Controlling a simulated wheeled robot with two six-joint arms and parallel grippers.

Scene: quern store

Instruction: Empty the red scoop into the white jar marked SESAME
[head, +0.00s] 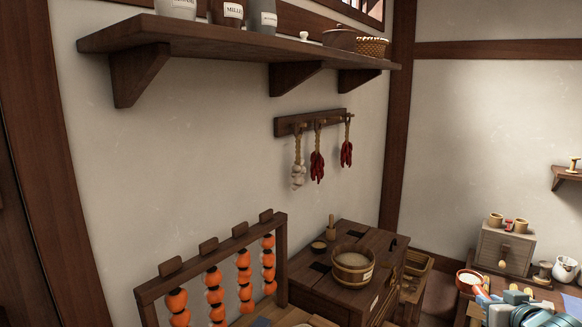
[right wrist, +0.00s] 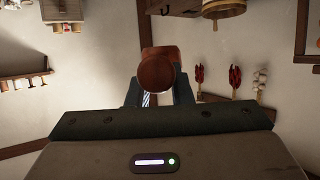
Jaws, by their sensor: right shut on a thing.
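The red scoop (head: 476,289) is at the lower right of the head view, with pale contents showing in its round mouth. In the right wrist view the red-brown scoop (right wrist: 160,72) sits between the fingers. My right gripper (head: 486,298) is shut on it; the fingers also show in the right wrist view. On the wall shelf at the top left of the head view stand a whitish jar (head: 176,9) with an unreadable label, a jar marked MILLET (head: 226,12) and a greyer jar (head: 262,17). I cannot read SESAME on any jar. My left gripper is out of view.
The wall shelf (head: 200,37) also carries a bowl (head: 340,40) and a basket (head: 373,47). Below are a rack of orange fruit (head: 213,280), a wooden chest (head: 330,290) with a tub (head: 353,268) and a small drawer box (head: 507,250) near the scoop.

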